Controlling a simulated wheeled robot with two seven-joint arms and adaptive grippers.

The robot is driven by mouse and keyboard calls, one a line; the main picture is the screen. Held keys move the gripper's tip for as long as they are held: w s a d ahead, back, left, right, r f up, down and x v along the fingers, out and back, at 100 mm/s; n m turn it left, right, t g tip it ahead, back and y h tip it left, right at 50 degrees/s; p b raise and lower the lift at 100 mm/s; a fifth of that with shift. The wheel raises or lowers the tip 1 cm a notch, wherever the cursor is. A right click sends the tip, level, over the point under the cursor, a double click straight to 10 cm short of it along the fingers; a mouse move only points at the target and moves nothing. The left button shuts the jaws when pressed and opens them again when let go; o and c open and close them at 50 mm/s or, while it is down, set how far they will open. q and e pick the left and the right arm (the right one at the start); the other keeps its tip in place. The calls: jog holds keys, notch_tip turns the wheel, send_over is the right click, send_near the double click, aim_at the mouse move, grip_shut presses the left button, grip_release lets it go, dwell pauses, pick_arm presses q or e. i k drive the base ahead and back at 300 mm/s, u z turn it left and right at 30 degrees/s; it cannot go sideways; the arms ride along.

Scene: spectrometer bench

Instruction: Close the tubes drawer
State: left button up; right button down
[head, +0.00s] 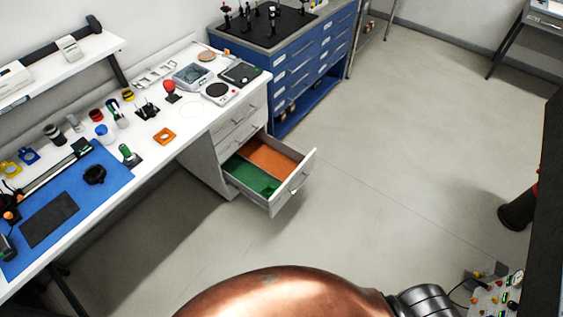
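The tubes drawer is probably the open drawer (287,193) in the white cabinet under the bench; no label is readable. It is pulled well out, with an orange section (273,158) and a green section (250,178) inside. Its front panel has a handle and faces the lower right. The closed drawers (240,122) of the same cabinet sit above it. Neither of my grippers is in the head view.
The white bench (190,120) holds a scale, small coloured tools and a blue mat (110,165). A blue cabinet (315,65) stands behind. The grey floor (390,150) right of the open drawer is clear. A copper rounded surface (285,295) fills the bottom middle.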

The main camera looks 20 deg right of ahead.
aim_at(263, 160)
jog(key=u, duration=0.2)
jog(key=i, duration=1.05)
jog(key=z, duration=0.9)
